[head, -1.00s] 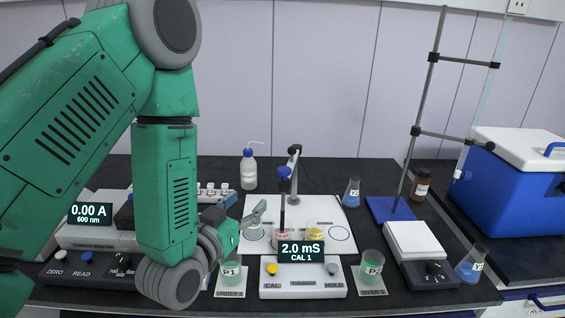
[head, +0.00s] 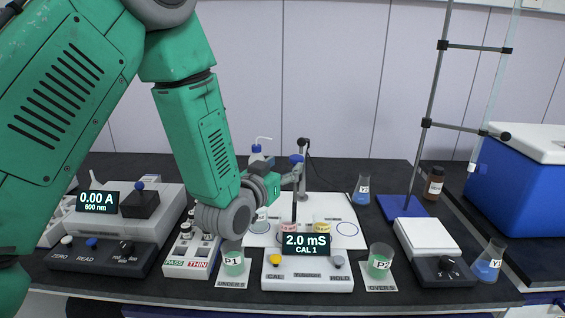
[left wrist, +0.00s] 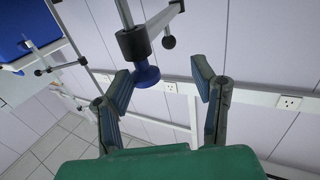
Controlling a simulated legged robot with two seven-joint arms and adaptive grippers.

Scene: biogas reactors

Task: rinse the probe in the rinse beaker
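The probe, a dark rod (head: 294,207) with a blue cap (head: 297,159), stands upright behind the meter (head: 305,268), which reads 2.0 mS CAL 1. Its lower end is at the pink-labelled cup (head: 289,227); whether it is inside is unclear. A clear beaker (head: 262,214), likely the rinse beaker, is partly hidden by my arm on the white mat's left. My left gripper (head: 291,179) is beside the probe just below its cap. In the left wrist view the fingers (left wrist: 162,88) are spread, with a blue cap (left wrist: 146,76) ahead between them. My right gripper is out of view.
A yellow-labelled cup (head: 322,226) stands beside the pink one. Green beakers P1 (head: 233,262) and P2 (head: 380,262) flank the meter. A thin stand (head: 303,171) rises behind the probe. The mat's right ring (head: 347,229) is empty.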

